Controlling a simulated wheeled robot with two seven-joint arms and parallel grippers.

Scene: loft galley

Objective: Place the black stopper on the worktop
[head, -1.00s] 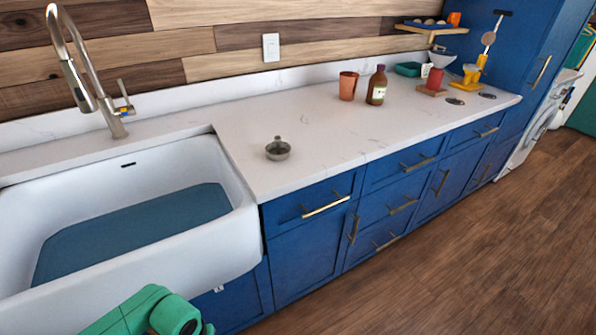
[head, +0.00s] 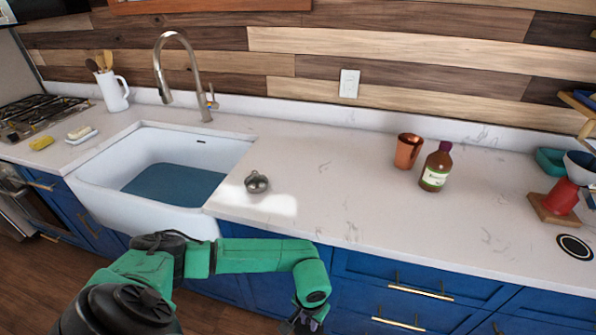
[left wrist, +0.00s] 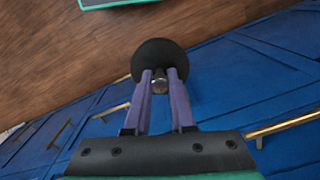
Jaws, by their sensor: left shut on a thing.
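The black stopper (left wrist: 157,53) is a dark round disc with a small metal knob. In the left wrist view my left gripper (left wrist: 159,82) is shut on that knob, with the disc beyond the fingertips. In the head view my green left arm reaches across in front of the cabinets, and my left gripper (head: 304,324) is cut by the bottom edge, below the worktop's front edge. I cannot make out the stopper there. The white marbled worktop (head: 335,205) has a wide bare stretch right of the sink. My right gripper is not in view.
A small metal strainer (head: 257,182) stands near the sink (head: 140,192). A copper cup (head: 408,151) and a brown bottle (head: 436,168) stand farther right. A red object (head: 562,196) sits on a wooden block. Blue cabinets with protruding handles (head: 420,292) line the front.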

